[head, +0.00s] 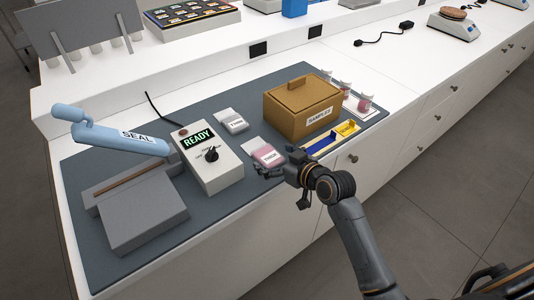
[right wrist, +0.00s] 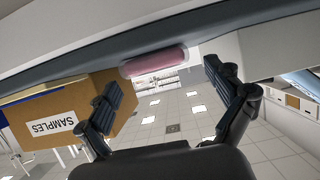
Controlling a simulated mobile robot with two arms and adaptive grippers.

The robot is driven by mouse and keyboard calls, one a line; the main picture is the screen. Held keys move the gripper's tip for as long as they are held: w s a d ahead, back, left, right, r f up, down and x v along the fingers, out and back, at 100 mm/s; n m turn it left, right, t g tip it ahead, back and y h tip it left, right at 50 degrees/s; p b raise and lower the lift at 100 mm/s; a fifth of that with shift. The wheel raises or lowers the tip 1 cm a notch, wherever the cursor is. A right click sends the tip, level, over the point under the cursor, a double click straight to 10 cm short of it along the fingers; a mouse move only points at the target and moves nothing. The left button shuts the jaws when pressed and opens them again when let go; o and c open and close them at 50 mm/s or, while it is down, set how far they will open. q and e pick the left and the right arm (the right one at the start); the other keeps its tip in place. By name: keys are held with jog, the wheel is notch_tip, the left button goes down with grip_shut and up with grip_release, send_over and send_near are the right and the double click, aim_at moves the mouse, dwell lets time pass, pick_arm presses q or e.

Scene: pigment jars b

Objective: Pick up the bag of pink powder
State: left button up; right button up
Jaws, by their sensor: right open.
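The bag of pink powder (head: 268,156) lies flat on the dark mat, with a white label on it. In the right wrist view its pink edge (right wrist: 153,62) shows ahead of the fingertips, between the two spread fingers. My right gripper (head: 272,171) is open at the bag's near side, close to the mat's front edge. It is empty in the right wrist view (right wrist: 161,76). I cannot tell whether a finger touches the bag. My left gripper is not in view.
A brown SAMPLES box (head: 303,108) stands right of the bag, with a yellow and blue item (head: 330,140) before it. A control box reading READY (head: 208,160) stands left. A pale bag (head: 233,121) lies behind. The blue-handled sealer (head: 125,138) is farther left.

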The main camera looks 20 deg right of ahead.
aim_at(263, 152)
jog(key=shift+x, duration=1.1)
jog(key=c, duration=1.3)
jog(key=shift+o, duration=0.2)
